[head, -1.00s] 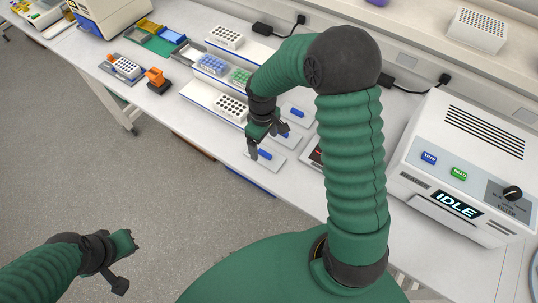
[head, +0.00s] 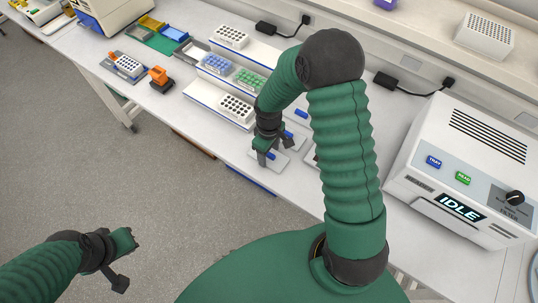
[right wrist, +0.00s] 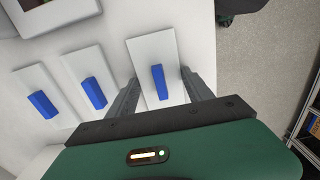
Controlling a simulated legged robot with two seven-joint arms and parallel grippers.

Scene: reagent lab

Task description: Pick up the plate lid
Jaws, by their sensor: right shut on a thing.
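Several plate lids, white with blue bar handles, lie in a row on the bench. My right gripper (head: 275,151) is down at the nearest plate lid (head: 280,163). In the right wrist view its fingers (right wrist: 160,92) stand on either side of this lid (right wrist: 144,50), gripping across its edges, with the blue handle (right wrist: 157,82) between them. I cannot tell whether the lid is clear of the bench. A second lid (right wrist: 75,66) and a third lid (right wrist: 25,80) lie to the left. My left gripper (head: 127,262) is empty over the floor, its fingers spread.
A reader marked IDLE (head: 458,150) stands on the right of the bench. Racks of tubes (head: 215,66) and a white rack (head: 236,107) stand on the tiers to the left. An orange holder (head: 159,76) sits farther left. The bench's front edge runs close by the gripped lid.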

